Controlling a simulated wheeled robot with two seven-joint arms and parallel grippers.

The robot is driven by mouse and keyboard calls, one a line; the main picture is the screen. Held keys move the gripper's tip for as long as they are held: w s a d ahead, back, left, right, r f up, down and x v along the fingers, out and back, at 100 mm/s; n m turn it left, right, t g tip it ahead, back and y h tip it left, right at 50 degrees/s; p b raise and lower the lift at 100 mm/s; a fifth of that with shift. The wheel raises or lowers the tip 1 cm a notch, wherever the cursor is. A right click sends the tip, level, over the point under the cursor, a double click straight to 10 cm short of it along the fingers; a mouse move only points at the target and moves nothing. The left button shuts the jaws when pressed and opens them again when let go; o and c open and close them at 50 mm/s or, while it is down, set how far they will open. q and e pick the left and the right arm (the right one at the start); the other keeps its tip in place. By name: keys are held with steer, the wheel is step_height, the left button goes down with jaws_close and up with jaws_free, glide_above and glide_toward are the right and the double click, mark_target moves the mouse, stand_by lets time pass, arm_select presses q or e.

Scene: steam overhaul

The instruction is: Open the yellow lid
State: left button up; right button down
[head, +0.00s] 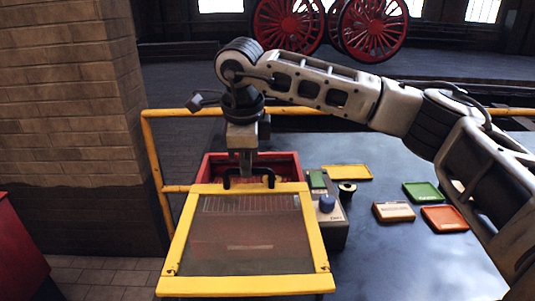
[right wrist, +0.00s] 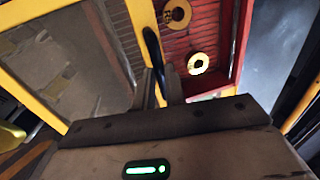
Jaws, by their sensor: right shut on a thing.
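The yellow lid (head: 319,250) has a yellow frame around a dark see-through panel. It fills the lower middle of the head view, over the near part of a red box (head: 284,160). Red interior shows beyond the lid's far edge. A black handle (head: 268,180) stands on that edge. My right gripper (head: 246,168) points down there, shut on the handle. In the right wrist view its fingers (right wrist: 160,86) close around the black handle (right wrist: 152,50), beside the yellow frame (right wrist: 142,22). My left gripper is not in view.
In the right wrist view, brass rings (right wrist: 198,63) lie in the red box. Colored trays (head: 445,218) lie further right. A yellow railing (head: 152,150) and brick pillar (head: 75,120) stand left.

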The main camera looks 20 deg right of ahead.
steer(key=shift+s, duration=0.1)
steer(key=c, duration=1.5)
jaws_free()
steer(key=shift+a, duration=0.1)
steer(key=shift+o, duration=0.2)
steer(key=shift+r, duration=0.1)
step_height(320, 180, up, 16)
steer(key=s+a, duration=0.1)
steer(key=s, duration=0.2)
steer(key=shift+f, duration=0.2)
steer(key=shift+a+f, duration=0.1)
